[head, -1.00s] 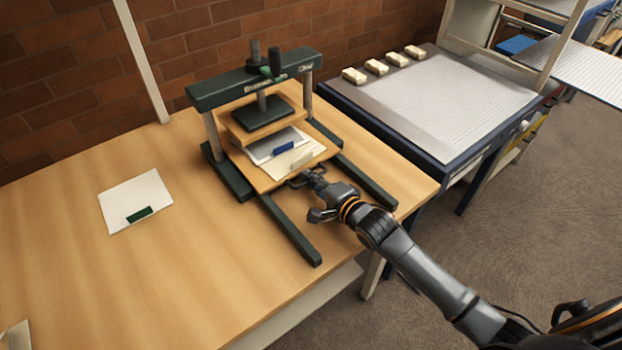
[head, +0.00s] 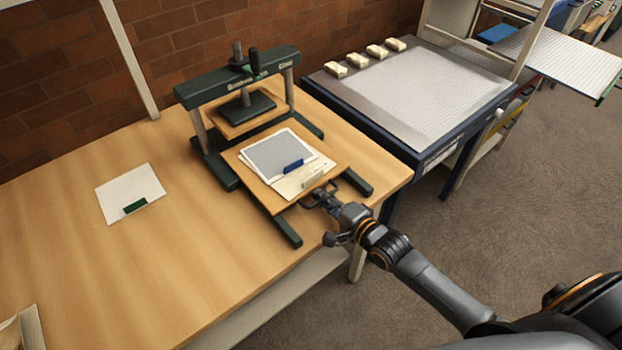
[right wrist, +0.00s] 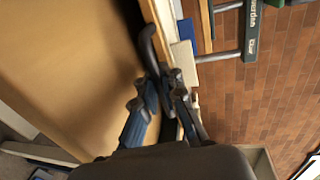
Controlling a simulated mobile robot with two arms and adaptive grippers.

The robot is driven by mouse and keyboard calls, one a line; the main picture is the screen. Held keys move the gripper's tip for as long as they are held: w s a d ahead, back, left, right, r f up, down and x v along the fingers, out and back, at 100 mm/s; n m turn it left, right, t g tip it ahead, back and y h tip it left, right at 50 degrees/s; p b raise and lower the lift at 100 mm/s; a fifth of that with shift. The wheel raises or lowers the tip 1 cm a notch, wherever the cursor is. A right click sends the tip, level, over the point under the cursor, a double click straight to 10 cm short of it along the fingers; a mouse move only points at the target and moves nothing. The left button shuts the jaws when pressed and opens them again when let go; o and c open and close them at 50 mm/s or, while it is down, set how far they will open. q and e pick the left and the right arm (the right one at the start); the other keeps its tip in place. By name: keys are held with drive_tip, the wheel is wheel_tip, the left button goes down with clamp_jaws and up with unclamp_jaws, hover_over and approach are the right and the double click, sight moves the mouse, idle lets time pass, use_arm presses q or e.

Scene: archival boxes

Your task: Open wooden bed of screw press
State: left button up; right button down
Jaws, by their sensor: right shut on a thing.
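The screw press (head: 238,80) stands on the table, with a dark green frame and a raised pressing plate (head: 246,105). Its wooden bed (head: 258,194) sticks well out towards the front, clear of the plate. My left gripper is not in view.
A white sheet with a green label (head: 135,207) lies on the table left of the press. A metal-topped blue bench (head: 420,95) with several pale blocks stands at the right. The press's dark feet (head: 285,230) extend beneath the bed.

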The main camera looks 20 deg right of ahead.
drive_tip(key=v, duration=0.2)
drive_tip(key=p+v, duration=0.1)
drive_tip(key=v, duration=0.1)
drive_tip(key=f+p+v, duration=0.1)
drive_tip(key=v, duration=0.1)
drive_tip(key=shift+s+d, duration=0.1)
drive_tip(key=shift+s, duration=0.2)
drive_tip(key=c, duration=1.5)
unclamp_jaws()
drive_tip(key=v, duration=1.2)
